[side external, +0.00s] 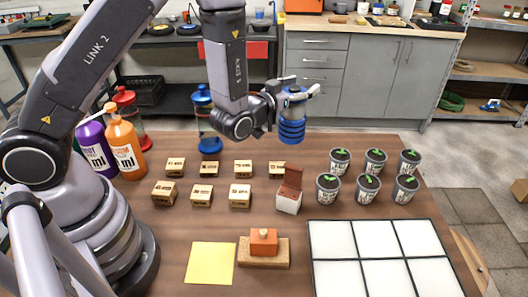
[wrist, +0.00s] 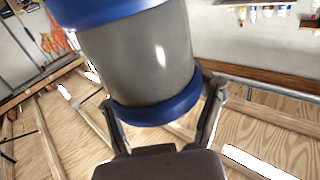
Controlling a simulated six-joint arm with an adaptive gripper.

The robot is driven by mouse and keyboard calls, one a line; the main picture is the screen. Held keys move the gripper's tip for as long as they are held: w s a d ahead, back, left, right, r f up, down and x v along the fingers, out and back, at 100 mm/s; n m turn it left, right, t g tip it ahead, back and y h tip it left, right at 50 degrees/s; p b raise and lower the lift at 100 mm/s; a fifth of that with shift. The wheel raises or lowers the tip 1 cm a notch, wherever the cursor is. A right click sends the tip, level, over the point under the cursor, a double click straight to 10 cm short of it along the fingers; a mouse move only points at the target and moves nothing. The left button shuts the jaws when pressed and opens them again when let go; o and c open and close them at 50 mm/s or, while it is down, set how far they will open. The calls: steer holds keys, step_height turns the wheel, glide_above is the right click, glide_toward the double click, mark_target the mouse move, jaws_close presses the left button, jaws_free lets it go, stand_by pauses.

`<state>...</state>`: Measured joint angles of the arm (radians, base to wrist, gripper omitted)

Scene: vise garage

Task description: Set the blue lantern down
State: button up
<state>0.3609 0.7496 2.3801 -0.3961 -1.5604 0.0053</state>
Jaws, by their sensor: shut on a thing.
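The blue lantern (side external: 292,131) has a ridged blue lower part and a grey middle. My gripper (side external: 300,91) is shut on it and holds it roughly upright in the air above the back edge of the table. In the wrist view, the lantern (wrist: 140,65) fills the upper middle, a grey cylinder between blue bands. The fingers of my gripper (wrist: 165,118) stand at either side of its lower band.
A clear container with blue ends (side external: 203,112) and a red one (side external: 126,105) stand at the back left, near purple (side external: 96,150) and orange (side external: 125,148) bottles. Several small boxes (side external: 203,170), seedling pots (side external: 374,161) and a white-panelled tray (side external: 313,250) occupy the table.

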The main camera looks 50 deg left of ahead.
steer(key=s+d+m+g+h, duration=0.35)
steer(key=d+h, duration=0.25)
steer(key=d, duration=0.3)
steer(key=s+d+m+g+h, duration=0.25)
steer(key=d+m+h, duration=0.25)
steer(key=d, duration=0.5)
steer(key=s+d+m+g+h, duration=0.2)
steer(key=d+m+g+h, duration=0.3)
steer(key=d, duration=0.4)
step_height(320, 180, down, 16)
steer(key=t, duration=0.1)
steer(key=shift+w+r+n, duration=0.25)
steer(key=shift+n, duration=0.1)
steer(key=shift+d+f, duration=0.1)
steer(key=shift+f, duration=0.25)
steer(key=o, duration=1.3)
